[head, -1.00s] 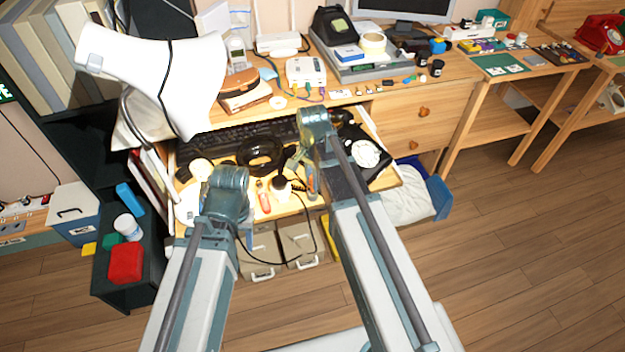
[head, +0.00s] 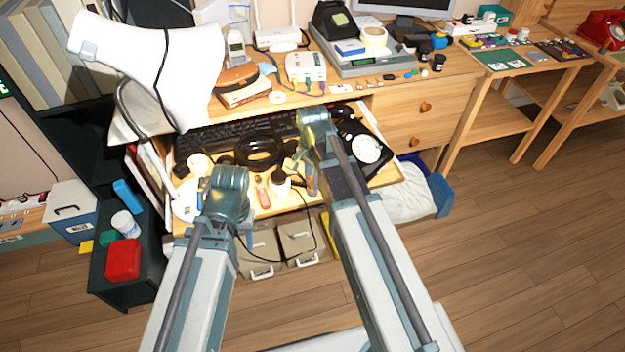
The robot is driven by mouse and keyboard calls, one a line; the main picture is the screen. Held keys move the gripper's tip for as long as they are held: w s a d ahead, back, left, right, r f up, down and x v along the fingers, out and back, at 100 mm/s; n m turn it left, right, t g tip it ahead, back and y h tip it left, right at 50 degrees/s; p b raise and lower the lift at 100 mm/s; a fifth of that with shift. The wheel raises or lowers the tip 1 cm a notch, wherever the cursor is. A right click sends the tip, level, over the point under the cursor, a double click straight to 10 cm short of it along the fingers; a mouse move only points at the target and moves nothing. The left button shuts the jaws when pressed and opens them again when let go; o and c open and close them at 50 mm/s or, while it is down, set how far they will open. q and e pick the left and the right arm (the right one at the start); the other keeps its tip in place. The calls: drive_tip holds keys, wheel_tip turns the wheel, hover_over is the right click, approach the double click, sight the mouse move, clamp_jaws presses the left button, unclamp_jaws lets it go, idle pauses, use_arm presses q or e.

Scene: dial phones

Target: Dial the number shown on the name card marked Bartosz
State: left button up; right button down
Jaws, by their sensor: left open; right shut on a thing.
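A black desk phone with a round white dial (head: 368,149) lies in the right part of the open drawer (head: 384,178). A red phone (head: 603,29) stands at the far right. I cannot make out the name card marked Bartosz, nor any number. My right gripper (head: 313,124) is over the drawer, left of the black phone. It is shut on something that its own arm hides. My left gripper (head: 228,188) is open, over the drawer's front left part. Its fingertips are mostly hidden.
The drawer also holds a black keyboard (head: 225,138), a black coil (head: 258,150), and small tools. A white lamp (head: 150,60) hangs over the left side. The desk top carries a router (head: 276,38) and other clutter. Bins (head: 298,238) stand below; the right floor is clear.

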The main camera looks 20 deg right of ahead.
drive_tip(key=c, duration=0.8)
unclamp_jaws()
drive_tip(key=shift+o, duration=0.2)
drive_tip(key=shift+r, duration=0.1)
wheel_tip(320, 180, up, 14)
drive_tip(key=p, duration=1.3)
drive_tip(key=shift+p, duration=0.4)
drive_tip(key=shift+f, duration=0.2)
drive_tip(key=s+a+r+n+h+p, duration=0.1)
drive_tip(key=s+a+r+n+p, duration=0.1)
drive_tip(key=s+a+n, duration=0.8)
drive_tip(key=s+n, duration=0.4)
drive_tip(key=n, duration=0.1)
drive_tip(key=shift+s+a+r+p, duration=0.15)
drive_tip(key=shift+a+r+p, duration=0.15)
drive_tip(key=shift+r, duration=0.1)
